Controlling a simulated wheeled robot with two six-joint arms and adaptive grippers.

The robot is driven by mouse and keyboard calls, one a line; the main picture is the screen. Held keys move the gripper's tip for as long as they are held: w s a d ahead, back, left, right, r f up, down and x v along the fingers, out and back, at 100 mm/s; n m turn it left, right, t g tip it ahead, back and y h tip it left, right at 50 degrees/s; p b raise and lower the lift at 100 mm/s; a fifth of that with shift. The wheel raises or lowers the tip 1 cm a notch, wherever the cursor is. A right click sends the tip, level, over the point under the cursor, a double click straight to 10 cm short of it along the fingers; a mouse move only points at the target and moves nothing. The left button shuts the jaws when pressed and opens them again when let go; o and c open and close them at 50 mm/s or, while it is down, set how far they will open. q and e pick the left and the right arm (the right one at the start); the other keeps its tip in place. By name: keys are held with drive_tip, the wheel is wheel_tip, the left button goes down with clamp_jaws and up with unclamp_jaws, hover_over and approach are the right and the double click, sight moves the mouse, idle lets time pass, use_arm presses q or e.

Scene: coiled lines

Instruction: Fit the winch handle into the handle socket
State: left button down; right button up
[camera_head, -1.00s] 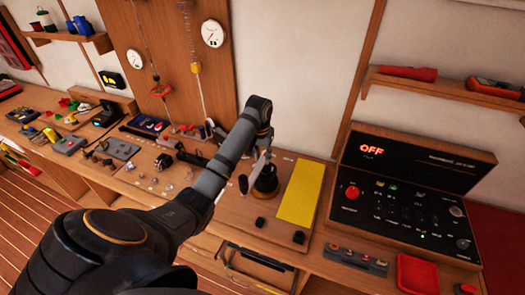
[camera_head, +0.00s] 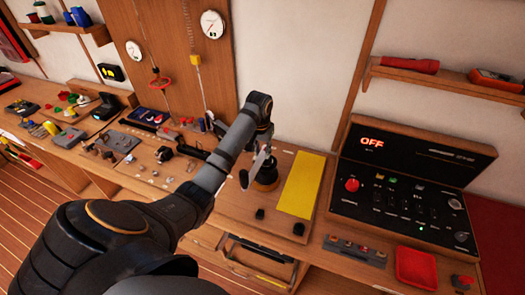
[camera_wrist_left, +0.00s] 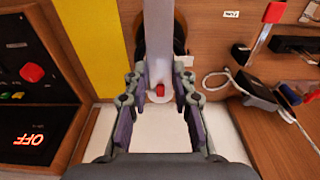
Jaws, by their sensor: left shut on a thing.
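The winch handle (camera_head: 256,167) is a pale metal bar, tilted, in my left gripper (camera_head: 263,148) in the head view. The wrist view shows the bar (camera_wrist_left: 159,40) running up from between the fingers of my left gripper (camera_wrist_left: 160,88), with a red spot at its near end. The dark winch drum (camera_head: 266,180) stands on the bench just below and behind the handle; in the wrist view the drum (camera_wrist_left: 181,38) is partly covered by the bar. The handle socket is hidden, so I cannot tell whether the handle touches it. My right gripper is not in view.
A yellow strip (camera_head: 302,186) lies right of the drum. A black control panel (camera_head: 410,190) reading OFF and a red tray (camera_head: 416,267) are further right. Two small black blocks sit at the bench front. Tools crowd the bench to the left.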

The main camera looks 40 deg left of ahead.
use_arm(q)
drive_tip(key=shift+f, duration=0.25)
drive_tip(key=shift+f, duration=0.25)
drive_tip(key=shift+f+b, duration=0.4)
drive_tip(key=shift+f, duration=0.45)
drive_tip(key=c, duration=1.3)
unclamp_jaws()
drive_tip(key=shift+f, duration=0.1)
drive_tip(key=o, duration=0.6)
